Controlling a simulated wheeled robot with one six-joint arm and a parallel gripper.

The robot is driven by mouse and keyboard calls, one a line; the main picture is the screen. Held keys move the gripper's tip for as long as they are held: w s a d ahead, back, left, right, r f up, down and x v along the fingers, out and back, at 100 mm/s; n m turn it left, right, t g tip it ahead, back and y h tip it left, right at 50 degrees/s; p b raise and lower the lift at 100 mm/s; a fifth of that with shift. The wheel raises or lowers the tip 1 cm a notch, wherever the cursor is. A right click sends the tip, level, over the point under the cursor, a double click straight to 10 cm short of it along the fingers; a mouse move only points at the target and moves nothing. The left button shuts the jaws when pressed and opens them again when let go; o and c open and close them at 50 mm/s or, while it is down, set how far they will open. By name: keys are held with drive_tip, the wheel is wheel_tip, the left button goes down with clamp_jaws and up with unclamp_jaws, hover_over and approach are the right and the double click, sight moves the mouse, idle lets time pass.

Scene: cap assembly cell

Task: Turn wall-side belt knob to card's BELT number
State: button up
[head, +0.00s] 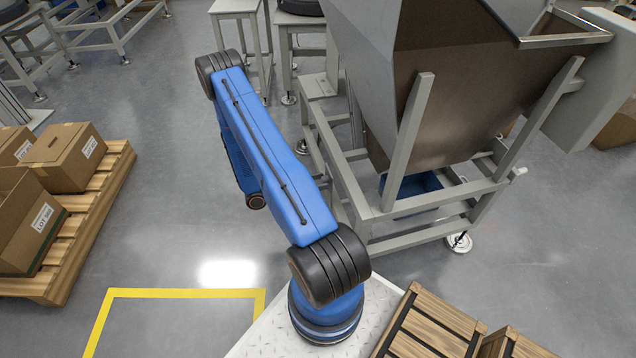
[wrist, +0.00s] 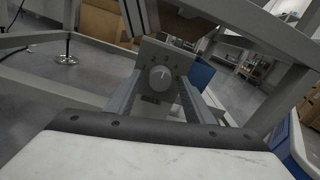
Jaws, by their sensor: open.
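In the wrist view a round pale knob (wrist: 161,77) sits on a grey panel (wrist: 146,52) with small numbers around it. Its pointer mark looks roughly upward, but the number it points at is too small to read surely. My gripper (wrist: 158,86) is open, with one grey finger on each side of the knob and panel. I cannot tell whether either finger touches the knob. In the head view my blue arm shows, but my gripper and the knob are hidden. No card with a BELT number is in view.
Grey frame bars cross close around the panel in the wrist view. A big metal hopper (head: 440,100) stands on a grey frame (head: 390,232) in the head view, with a blue bin (head: 412,187) below. A pallet (head: 85,225) with cartons is at left; wooden crates (head: 430,325) are at the bottom.

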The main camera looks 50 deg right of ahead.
drive_tip(key=c, duration=1)
drive_tip(key=shift+c, duration=0.2)
drive_tip(key=shift+m, duration=3.8)
drive_tip(key=o, duration=1)
drive_tip(key=shift+o, duration=0.2)
drive_tip(key=shift+w+a, duration=0.1)
drive_tip(key=shift+a, duration=0.05)
